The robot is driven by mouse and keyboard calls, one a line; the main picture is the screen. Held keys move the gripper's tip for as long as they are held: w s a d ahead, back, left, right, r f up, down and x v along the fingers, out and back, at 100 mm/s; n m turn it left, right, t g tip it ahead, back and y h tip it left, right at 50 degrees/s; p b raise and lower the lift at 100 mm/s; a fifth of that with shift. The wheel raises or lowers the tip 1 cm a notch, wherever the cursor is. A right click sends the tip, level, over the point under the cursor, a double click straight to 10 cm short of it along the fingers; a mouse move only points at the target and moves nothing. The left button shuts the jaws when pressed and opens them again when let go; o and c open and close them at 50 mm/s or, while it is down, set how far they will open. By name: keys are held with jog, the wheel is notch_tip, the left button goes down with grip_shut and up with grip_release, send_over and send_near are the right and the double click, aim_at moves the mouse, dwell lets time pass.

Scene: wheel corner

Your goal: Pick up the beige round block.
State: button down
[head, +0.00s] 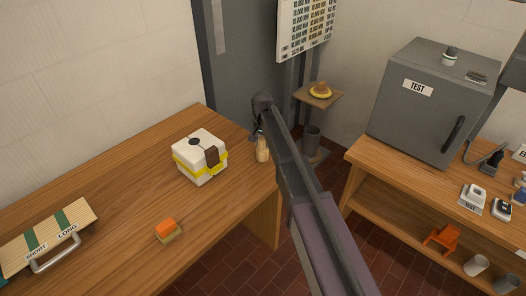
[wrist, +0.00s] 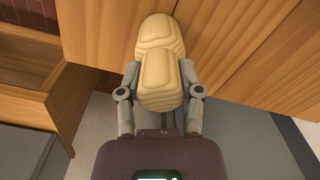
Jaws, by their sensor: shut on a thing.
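The beige round block (head: 262,151) shows at the far right end of the left wooden table in the head view. It has rounded wooden sides with a visible grain. In the wrist view the beige round block (wrist: 161,40) sits between the two fingers, looking like two stacked rounded parts. My gripper (wrist: 160,74) is shut on it, with one finger against each side. In the head view my gripper (head: 259,135) is small and partly hidden behind my arm. I cannot tell whether the block touches the table.
A white box with a yellow band (head: 199,159) stands left of the block on the table. An orange-topped sponge (head: 168,230) and a striped board (head: 48,238) lie nearer. A grey TEST cabinet (head: 432,100) stands on the right bench. A small stand (head: 318,98) is behind.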

aim_at(262, 138)
jog(key=shift+r, duration=0.1)
dwell(0.3)
notch_tip(262, 138, up, 4)
jog(key=p, duration=0.3)
jog(key=shift+f+p, duration=0.25)
jog(key=shift+p, duration=0.15)
jog(key=s+a+r+p, duration=0.1)
jog(key=s+a, duration=0.3)
jog(key=s, duration=1.1)
jog(key=shift+s+r, duration=0.15)
jog(key=shift+s, duration=0.1)
jog(key=c, duration=0.8)
grip_release()
grip_shut()
